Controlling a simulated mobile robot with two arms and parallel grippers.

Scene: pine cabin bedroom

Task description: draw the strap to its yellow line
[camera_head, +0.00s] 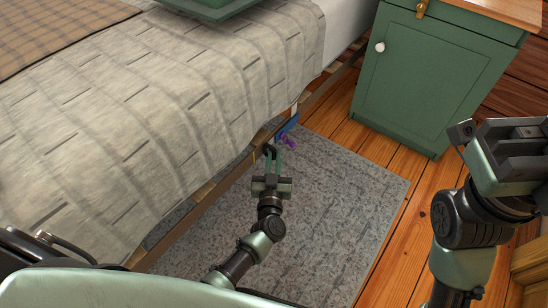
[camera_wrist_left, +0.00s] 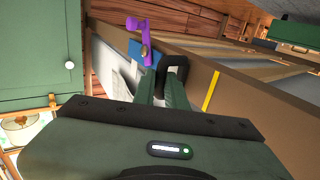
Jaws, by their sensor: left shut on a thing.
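My left gripper (camera_head: 272,160) is beside the bed's lower side rail, low over the rug. Its fingers, also in the left wrist view (camera_wrist_left: 163,88), are shut on a black loop (camera_wrist_left: 176,64), which looks like the strap's end. The rest of the strap cannot be made out. A yellow line (camera_wrist_left: 211,91) crosses the rail to the right of the loop, apart from it. The line shows faintly in the head view (camera_head: 254,157), left of the gripper. My right gripper (camera_head: 503,150) is raised at the right edge; its jaw opening is unclear.
A purple piece (camera_head: 288,141) and a blue piece (camera_head: 289,126) are just beyond the left gripper. The bed (camera_head: 190,90) is on the left. A green cabinet (camera_head: 425,75) stands at the back right. The grey rug (camera_head: 340,200) is clear.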

